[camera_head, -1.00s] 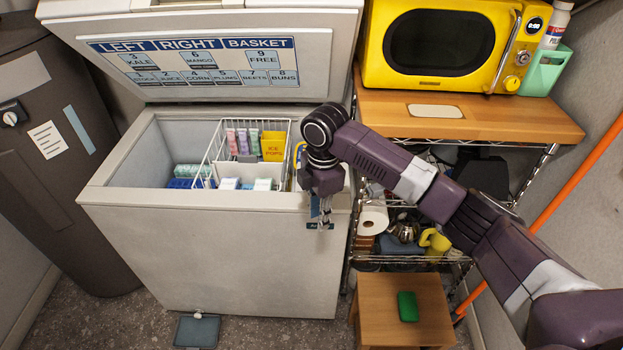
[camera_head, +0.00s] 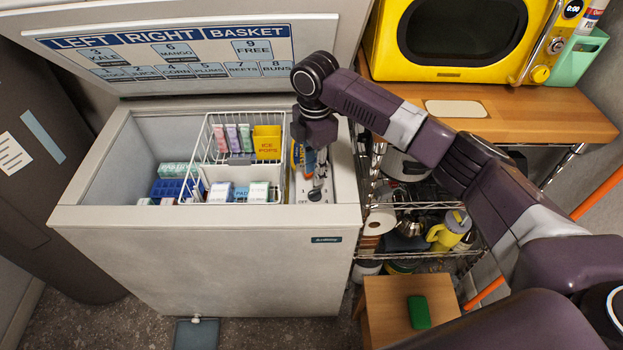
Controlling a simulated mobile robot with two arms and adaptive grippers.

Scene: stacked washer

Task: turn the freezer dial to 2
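The white chest freezer (camera_head: 190,262) stands open with its lid raised. Its control panel (camera_head: 303,196) is on the inner ledge at the right, with small printed marks including what looks like OFF. A small dark dial (camera_head: 315,195) shows there, partly covered by my gripper; its setting is too small to read. My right gripper (camera_head: 319,180) points down over the panel, its fingertips at or just above the dial. I cannot tell whether they touch it or how far apart they are. My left gripper is not in view.
A wire basket (camera_head: 205,152) with boxes and ice pops sits left of the gripper. The raised lid (camera_head: 100,75) stands behind. At the right are a shelf (camera_head: 495,125) with a yellow microwave (camera_head: 380,45) and a wooden stool (camera_head: 380,300) holding a green block (camera_head: 418,312).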

